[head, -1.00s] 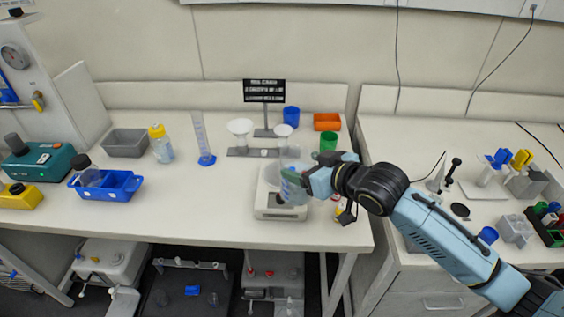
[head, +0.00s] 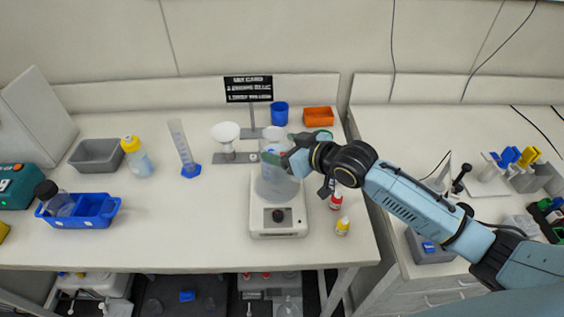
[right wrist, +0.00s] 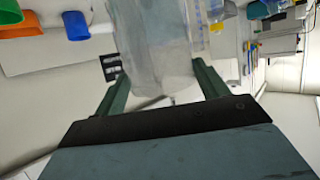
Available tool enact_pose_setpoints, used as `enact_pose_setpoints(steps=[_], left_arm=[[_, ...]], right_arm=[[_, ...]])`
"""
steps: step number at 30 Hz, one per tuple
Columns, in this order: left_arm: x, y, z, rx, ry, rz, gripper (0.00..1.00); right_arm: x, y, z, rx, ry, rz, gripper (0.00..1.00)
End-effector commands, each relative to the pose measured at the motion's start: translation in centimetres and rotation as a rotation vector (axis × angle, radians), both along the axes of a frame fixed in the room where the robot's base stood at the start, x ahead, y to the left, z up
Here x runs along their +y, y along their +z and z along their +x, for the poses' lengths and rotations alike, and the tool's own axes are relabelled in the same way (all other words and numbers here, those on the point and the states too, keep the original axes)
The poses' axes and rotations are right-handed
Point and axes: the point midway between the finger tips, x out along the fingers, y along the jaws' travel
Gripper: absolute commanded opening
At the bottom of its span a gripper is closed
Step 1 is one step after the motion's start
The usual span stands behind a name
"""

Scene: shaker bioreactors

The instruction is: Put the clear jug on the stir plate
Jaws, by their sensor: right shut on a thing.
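The clear jug (head: 272,184) is upright over the stir plate's top in the head view. The stir plate (head: 278,221) is a white box with a dark knob on its front. The jug looks to be resting on the plate or just above it; I cannot tell which. My right gripper (head: 287,157) comes in from the right and is shut on the jug's upper part. In the right wrist view the jug (right wrist: 155,45) fills the space between the green fingers (right wrist: 160,88). My left gripper is not in view.
Small bottles, one red (head: 336,201) and one yellow (head: 343,226), stand right of the stir plate. A funnel stand (head: 235,156) and a sign (head: 249,89) are behind it. A blue cup (head: 279,114) and an orange bin (head: 318,117) stand at the back.

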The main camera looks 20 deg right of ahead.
Motion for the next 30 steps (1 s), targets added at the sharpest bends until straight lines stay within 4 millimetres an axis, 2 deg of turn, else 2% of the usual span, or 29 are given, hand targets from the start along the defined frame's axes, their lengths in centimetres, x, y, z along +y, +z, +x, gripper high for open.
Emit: enact_pose_setpoints(steps=[5,9,12,24,25,29,30], left_arm=[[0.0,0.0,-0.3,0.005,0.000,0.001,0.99],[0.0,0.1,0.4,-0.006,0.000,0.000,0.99],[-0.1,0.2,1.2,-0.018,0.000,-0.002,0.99],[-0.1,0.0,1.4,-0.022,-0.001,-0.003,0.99],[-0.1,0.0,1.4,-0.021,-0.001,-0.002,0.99],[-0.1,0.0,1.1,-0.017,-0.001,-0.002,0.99],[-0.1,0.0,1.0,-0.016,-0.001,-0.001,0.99]], right_arm=[[0.0,-1.5,0.1,-0.005,-0.001,0.001,0.17],[0.0,-3.6,0.1,-0.002,0.000,0.002,0.17],[0.0,-4.4,0.1,-0.005,-0.001,0.001,0.17],[0.0,-4.8,0.1,-0.007,0.000,0.001,0.17],[0.0,-4.9,0.0,-0.003,0.000,0.001,0.77],[0.0,-4.9,0.0,-0.002,0.000,0.000,0.94],[0.0,-4.9,0.0,-0.002,0.000,0.000,0.95]])
